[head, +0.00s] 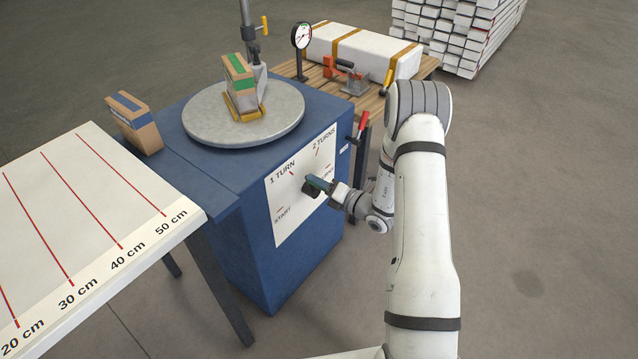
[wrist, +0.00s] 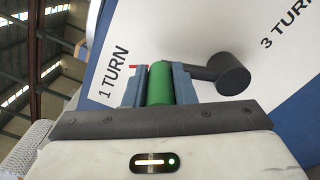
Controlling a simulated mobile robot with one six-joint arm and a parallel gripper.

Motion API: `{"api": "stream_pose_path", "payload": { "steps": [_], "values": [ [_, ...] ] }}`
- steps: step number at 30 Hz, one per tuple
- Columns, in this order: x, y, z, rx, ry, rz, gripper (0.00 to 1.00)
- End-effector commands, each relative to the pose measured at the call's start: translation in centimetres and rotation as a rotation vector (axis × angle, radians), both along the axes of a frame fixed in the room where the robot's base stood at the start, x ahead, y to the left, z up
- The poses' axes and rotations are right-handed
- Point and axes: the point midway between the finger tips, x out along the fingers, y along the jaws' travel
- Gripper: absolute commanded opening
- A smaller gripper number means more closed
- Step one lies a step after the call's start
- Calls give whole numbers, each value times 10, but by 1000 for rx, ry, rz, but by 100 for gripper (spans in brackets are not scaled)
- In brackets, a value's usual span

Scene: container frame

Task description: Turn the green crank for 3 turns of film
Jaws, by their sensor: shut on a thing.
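The green crank handle (wrist: 160,84) sits between the two jaws of my gripper (wrist: 159,86) in the wrist view; the gripper is shut on it. A dark crank arm joins it to a round dark hub (wrist: 232,74). In the wrist view the handle is beside the "1 TURN" label, next to a red tick. In the head view my gripper (head: 325,186) is at the white dial plate (head: 287,232) on the blue machine (head: 235,245). The plate reads START, 1 TURN and 2 TURNS; the "3 TURNS" label is partly hidden there. My gripper hides most of the handle.
A grey turntable (head: 205,128) on the machine carries a box with a green band (head: 238,72). A cardboard box (head: 135,122) stands left of it. A ruled table (head: 95,160) stands at left. A red-handled lever (head: 361,125) is close to my arm.

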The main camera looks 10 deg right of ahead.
Motion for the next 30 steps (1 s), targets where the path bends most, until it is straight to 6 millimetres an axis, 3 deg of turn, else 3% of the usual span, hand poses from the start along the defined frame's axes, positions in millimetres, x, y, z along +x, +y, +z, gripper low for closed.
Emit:
{"api": "stream_pose_path", "payload": {
  "steps": [14,15,22,30],
  "values": [
    [0,1,0,1,-1,1,0],
    [0,1,0,1,1,1,27],
    [1,2,0,0,0,2,45],
    [-1,0,0,-1,-1,1,45]
  ]
}}
